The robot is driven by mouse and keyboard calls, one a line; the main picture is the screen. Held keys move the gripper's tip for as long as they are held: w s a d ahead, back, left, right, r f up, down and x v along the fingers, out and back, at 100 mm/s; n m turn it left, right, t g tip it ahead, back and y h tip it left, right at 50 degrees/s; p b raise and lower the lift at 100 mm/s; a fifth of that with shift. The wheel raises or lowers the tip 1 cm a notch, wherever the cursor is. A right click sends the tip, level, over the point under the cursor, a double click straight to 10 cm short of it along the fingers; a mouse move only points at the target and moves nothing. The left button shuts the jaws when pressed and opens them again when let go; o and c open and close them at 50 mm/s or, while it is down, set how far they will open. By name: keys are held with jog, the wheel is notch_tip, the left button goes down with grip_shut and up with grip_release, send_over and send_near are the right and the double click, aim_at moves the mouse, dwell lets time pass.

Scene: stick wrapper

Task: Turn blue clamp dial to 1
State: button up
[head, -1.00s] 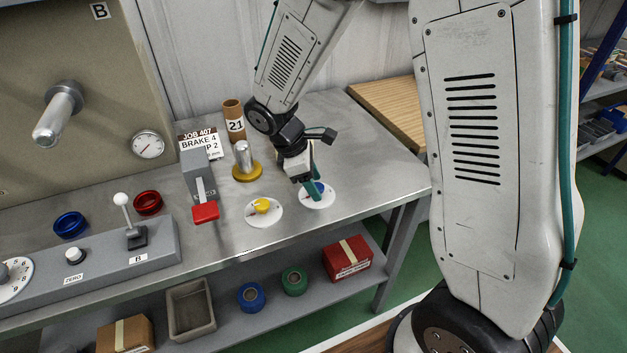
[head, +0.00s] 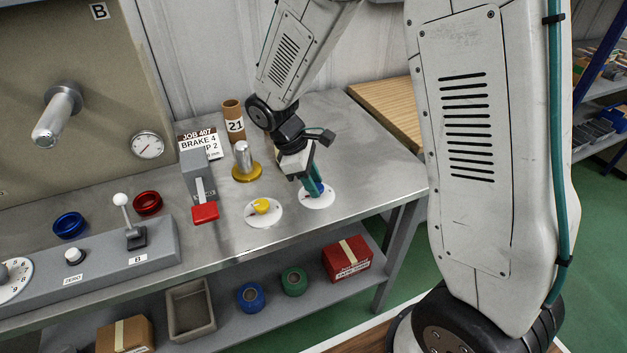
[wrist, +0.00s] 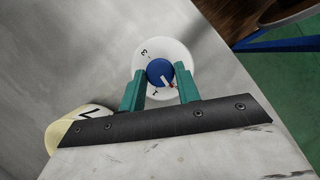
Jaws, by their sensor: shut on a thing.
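The blue clamp dial (head: 321,187) sits on a round white plate (head: 318,201) near the right end of the steel bench. My gripper (head: 316,190) points down onto it, and its teal fingers are shut on the dial, one on each side. In the wrist view the blue dial (wrist: 159,70) lies between the fingertips. A pale pointer with a reddish tip shows on its lower right edge. The pointer is close to the mark 1, a little to its right in the picture. The mark 3 is at the upper left; other marks are hidden by the fingers.
A yellow dial (head: 262,206) on its own white plate stands just left of my gripper. A red-handled lever (head: 205,212), a yellow-based metal post (head: 246,165) and a brown cylinder labelled 21 (head: 233,120) stand farther left. The bench's right end is clear.

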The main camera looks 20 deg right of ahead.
jog(key=m+y, duration=0.1)
jog(key=m, duration=0.1)
jog(key=m+g, duration=0.1)
jog(key=m, duration=0.2)
jog(key=shift+w+d+y, duration=0.15)
jog(key=shift+w+y, duration=0.05)
jog(key=shift+y, duration=0.2)
jog(key=shift+d+m+g+y, duration=0.1)
jog(key=shift+m+g+y, duration=0.25)
jog(key=shift+m, duration=0.85)
jog(key=shift+d+m+g+y, duration=0.15)
jog(key=shift+m+y, duration=0.3)
jog(key=shift+m, duration=0.75)
jog(key=shift+a, duration=0.1)
jog(key=o, duration=1)
jog(key=shift+c, duration=0.2)
jog(key=v, duration=0.8)
jog(key=shift+f, duration=0.1)
